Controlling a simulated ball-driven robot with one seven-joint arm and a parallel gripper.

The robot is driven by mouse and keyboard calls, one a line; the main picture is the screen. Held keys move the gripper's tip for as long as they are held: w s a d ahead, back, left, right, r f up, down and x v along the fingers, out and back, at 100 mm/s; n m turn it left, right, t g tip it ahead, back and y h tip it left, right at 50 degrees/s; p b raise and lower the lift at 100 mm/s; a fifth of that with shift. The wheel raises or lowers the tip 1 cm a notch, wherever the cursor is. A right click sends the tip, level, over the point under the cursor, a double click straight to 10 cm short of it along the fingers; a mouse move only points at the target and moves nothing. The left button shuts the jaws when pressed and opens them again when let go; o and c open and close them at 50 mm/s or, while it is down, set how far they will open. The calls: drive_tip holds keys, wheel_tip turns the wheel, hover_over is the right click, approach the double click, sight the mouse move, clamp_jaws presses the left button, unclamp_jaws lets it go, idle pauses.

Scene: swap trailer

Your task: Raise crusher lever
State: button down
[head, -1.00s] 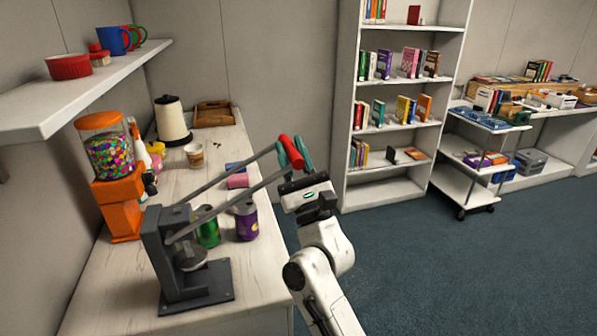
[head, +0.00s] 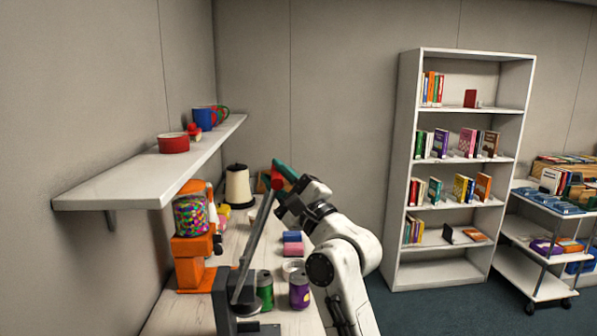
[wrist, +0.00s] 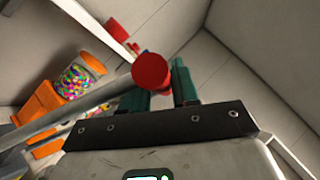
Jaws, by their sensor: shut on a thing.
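The crusher (head: 224,306) is a dark grey frame at the near end of the counter, cut off by the bottom edge of the head view. Its long grey lever (head: 254,237) slants steeply up to a red handle (head: 277,178). My gripper (head: 283,175) is at the handle, with its teal fingers shut on it. In the wrist view the handle's round red end (wrist: 151,71) shows between the teal fingers (wrist: 160,85), and the lever bar runs down to the left. The part of the handle behind the fingers is hidden.
A wall shelf (head: 110,182) with red and blue cups overhangs the counter at left. An orange candy dispenser (head: 192,250), a green can (head: 264,292), a purple can (head: 299,290) and a kettle (head: 238,187) stand on the counter. A bookcase (head: 408,165) is at right.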

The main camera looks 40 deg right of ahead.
drive_tip(key=shift+w+a+r+n+g+p, duration=0.15)
drive_tip(key=shift+w+a+r+n+p, duration=0.1)
drive_tip(key=shift+a, duration=0.1)
drive_tip(key=shift+w+a+r+n+g+p, duration=0.1)
drive_tip(key=shift+w+a+n+g+p, duration=0.05)
drive_tip(key=shift+a+n, duration=0.15)
drive_tip(key=shift+a, duration=0.1)
drive_tip(key=c, duration=0.9)
unclamp_jaws()
drive_tip(key=shift+w, duration=0.15)
drive_tip(key=shift+c, duration=0.2)
drive_tip(key=shift+f, duration=0.1)
drive_tip(key=b+v, duration=0.3)
drive_tip(key=v, duration=0.8)
